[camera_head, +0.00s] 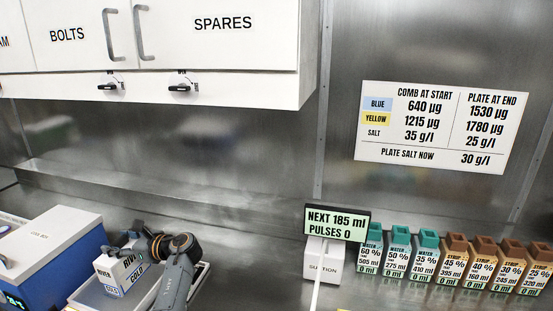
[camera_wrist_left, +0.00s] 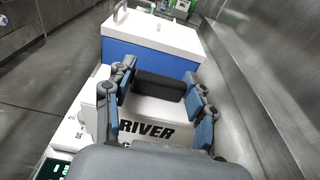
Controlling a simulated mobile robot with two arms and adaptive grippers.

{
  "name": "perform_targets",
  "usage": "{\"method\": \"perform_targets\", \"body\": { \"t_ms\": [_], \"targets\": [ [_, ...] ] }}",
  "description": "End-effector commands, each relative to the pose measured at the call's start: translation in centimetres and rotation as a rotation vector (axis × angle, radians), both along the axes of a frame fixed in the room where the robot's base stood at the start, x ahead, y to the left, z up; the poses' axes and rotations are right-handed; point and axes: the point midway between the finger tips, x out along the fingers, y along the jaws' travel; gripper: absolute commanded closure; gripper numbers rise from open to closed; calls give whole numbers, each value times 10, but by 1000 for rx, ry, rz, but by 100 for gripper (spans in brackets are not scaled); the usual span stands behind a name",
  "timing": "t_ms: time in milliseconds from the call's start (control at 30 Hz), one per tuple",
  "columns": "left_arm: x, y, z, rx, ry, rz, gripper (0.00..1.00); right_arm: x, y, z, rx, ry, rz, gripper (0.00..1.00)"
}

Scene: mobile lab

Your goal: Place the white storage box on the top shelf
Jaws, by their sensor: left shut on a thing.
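My left gripper (camera_head: 160,246) is at the box's right side in the head view. In the wrist view its fingers (camera_wrist_left: 163,88) are shut on that black part of the box. No open top shelf can be made out. My right gripper is out of view.
White wall cupboards (camera_head: 225,55) hang above the counter. A suction unit (camera_head: 322,264) and a row of labelled bottles (camera_head: 455,265) stand at the right.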

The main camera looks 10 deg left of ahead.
Motion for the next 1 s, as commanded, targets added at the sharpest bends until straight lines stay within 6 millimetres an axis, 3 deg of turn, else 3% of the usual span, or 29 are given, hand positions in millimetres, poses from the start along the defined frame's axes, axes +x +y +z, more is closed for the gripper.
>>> {"method": "perform_targets", "body": {
  "t_ms": [267,467,667,833,1000],
  "targets": [
    [-24,-3,-19,7,1,-151,100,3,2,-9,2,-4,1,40],
    [-48,-41,-37,5,4,-403,100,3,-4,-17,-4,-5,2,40],
    [-85,-118,-57,3,8,-728,100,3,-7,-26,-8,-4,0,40],
    [-134,-200,-71,-3,8,-1023,100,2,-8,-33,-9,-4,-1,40],
    [-188,-271,-69,-6,4,-1262,100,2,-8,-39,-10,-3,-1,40]
  ]
}}
